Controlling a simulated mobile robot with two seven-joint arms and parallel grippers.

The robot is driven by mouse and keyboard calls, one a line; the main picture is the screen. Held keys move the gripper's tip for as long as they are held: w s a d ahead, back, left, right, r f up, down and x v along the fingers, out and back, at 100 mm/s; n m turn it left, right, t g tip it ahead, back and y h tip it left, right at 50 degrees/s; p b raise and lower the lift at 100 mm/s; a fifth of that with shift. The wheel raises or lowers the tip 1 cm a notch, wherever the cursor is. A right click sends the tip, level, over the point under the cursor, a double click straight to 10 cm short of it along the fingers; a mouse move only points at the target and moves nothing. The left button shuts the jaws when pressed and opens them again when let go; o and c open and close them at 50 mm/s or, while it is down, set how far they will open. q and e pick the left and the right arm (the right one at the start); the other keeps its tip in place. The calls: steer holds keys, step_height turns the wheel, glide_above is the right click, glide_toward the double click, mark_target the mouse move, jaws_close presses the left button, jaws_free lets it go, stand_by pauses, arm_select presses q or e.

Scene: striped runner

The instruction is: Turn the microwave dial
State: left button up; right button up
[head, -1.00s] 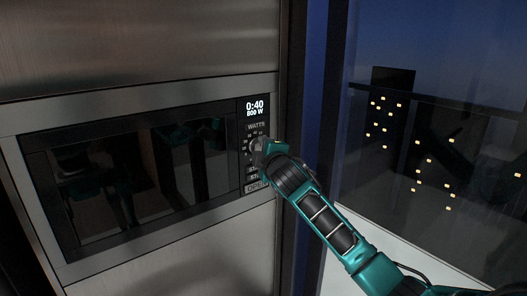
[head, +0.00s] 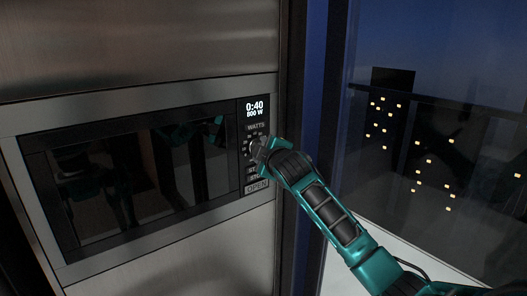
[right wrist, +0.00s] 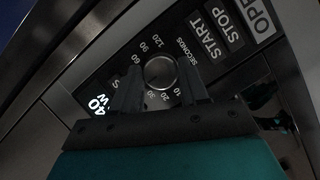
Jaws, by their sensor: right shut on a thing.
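The microwave (head: 130,175) is built into a steel wall, with a dark glass door and a control panel on its right. The display (head: 255,108) reads 0:40 and 800 W. In the right wrist view the round dial (right wrist: 160,72) has seconds marks around it. My right gripper (right wrist: 160,88) is shut on the dial, one finger on each side of it. In the head view my right gripper (head: 260,153) covers much of the dial. My left gripper is not in view.
START (right wrist: 207,37) and STOP (right wrist: 230,17) buttons and an OPEN button (head: 257,187) sit below the dial. A dark blue post and a window (head: 440,130) with lit buildings stand to the right.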

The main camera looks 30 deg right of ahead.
steer(key=o, duration=1)
steer(key=shift+o, duration=0.2)
steer(key=shift+s, duration=0.1)
steer(key=v, duration=1.2)
steer(key=shift+s, duration=0.35)
steer(key=shift+a, duration=0.15)
